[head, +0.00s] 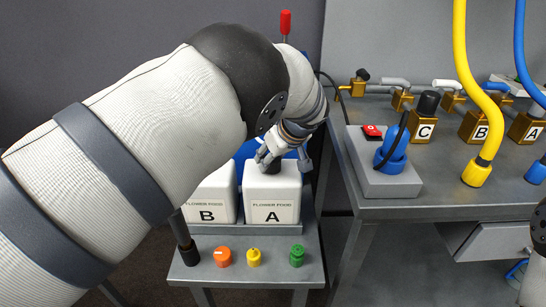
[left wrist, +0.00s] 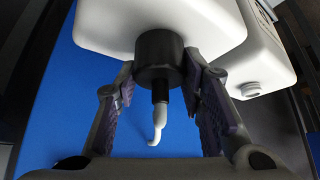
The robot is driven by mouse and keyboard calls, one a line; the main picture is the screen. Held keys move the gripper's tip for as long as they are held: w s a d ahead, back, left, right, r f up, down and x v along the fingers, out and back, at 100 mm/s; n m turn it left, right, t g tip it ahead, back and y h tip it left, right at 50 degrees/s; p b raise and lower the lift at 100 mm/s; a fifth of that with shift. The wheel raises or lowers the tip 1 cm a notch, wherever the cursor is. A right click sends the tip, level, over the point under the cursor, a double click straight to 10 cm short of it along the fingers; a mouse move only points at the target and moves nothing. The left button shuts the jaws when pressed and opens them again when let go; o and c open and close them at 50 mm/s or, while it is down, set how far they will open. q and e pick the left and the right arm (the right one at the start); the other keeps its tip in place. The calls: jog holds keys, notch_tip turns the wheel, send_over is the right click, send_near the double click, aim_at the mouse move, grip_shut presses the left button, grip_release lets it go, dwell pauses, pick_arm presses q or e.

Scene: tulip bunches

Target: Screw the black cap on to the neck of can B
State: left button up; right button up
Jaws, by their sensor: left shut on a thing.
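The black cap (left wrist: 160,55) sits at the neck of a white can, and a short black stem with a white hooked tip sticks out from it. In the head view this can is can A (head: 272,205), with the cap (head: 271,167) on top. The left wrist view shows a second white can with a bare neck (left wrist: 250,90), apparently can B.
The right-hand bench (head: 450,185) carries labelled brass blocks, hoses and a blue fitting (head: 391,155).

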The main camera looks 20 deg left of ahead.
pick_arm(q)
jog(key=shift+f+n+g+y+b, duration=0.1)
jog(key=shift+n+g+y+b, duration=0.25)
jog(key=shift+n+b, duration=0.35)
jog(key=shift+r+n, duration=0.2)
jog(key=shift+n, duration=0.1)
pick_arm(e)
jog(key=shift+s+f+g, duration=0.4)
jog(key=shift+s+f, duration=0.45)
jog(key=shift+s, duration=0.05)
pick_arm(q)
jog(key=o, duration=1.2)
